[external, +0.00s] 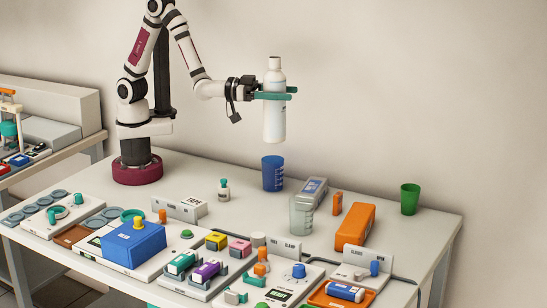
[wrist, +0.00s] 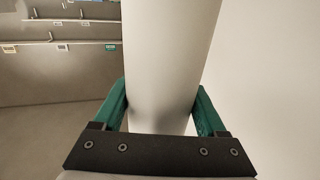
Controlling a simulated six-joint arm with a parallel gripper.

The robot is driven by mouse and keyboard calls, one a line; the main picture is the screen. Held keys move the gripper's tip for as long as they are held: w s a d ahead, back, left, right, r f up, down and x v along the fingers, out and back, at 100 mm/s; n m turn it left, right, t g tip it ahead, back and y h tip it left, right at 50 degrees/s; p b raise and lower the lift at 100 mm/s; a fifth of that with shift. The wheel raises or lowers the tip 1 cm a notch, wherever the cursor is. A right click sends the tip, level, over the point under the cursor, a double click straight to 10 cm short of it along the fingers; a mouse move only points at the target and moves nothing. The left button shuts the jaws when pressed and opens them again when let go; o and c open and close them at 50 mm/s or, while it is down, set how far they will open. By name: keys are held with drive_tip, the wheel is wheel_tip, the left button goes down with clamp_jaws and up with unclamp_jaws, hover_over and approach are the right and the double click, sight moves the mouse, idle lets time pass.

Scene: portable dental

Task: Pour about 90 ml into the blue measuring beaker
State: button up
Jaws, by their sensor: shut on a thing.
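A white bottle (external: 274,118) with a narrow neck is held upright in the air. My gripper (external: 274,96) is shut on it, with its teal fingers around the upper body. In the wrist view the bottle (wrist: 168,60) fills the middle between the two teal fingers (wrist: 160,112). The blue measuring beaker (external: 272,174) stands upright on the table, below the bottle and apart from it. The beaker's inside and any liquid level cannot be made out. The beaker is not visible in the wrist view.
A clear grey container (external: 301,216) and an orange case (external: 355,227) stand in front and to the right of the beaker. A green cup (external: 409,198) is at the far right. A small bottle (external: 224,190) stands left of the beaker. Several devices crowd the table's front.

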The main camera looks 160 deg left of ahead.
wheel_tip(320, 180, down, 18)
drive_tip(key=shift+r, duration=0.15)
drive_tip(key=shift+s+d+n, duration=0.1)
drive_tip(key=shift+d+n, duration=0.05)
drive_tip(key=shift+n, duration=0.25)
drive_tip(key=n+g+y, duration=0.1)
drive_tip(key=n, duration=0.5)
drive_tip(key=n+g+y, duration=0.1)
drive_tip(key=n+y, duration=0.1)
drive_tip(key=n, duration=0.4)
drive_tip(key=n+g+y, duration=0.1)
drive_tip(key=n, duration=0.5)
drive_tip(key=shift+s+r+n, duration=0.1)
drive_tip(key=shift+s+n, duration=0.05)
drive_tip(key=shift+n, duration=0.15)
idle(0.3)
drive_tip(key=shift+f+n+g+y, duration=0.3)
drive_tip(key=shift+f+n+g, duration=0.1)
drive_tip(key=shift+n, duration=0.2)
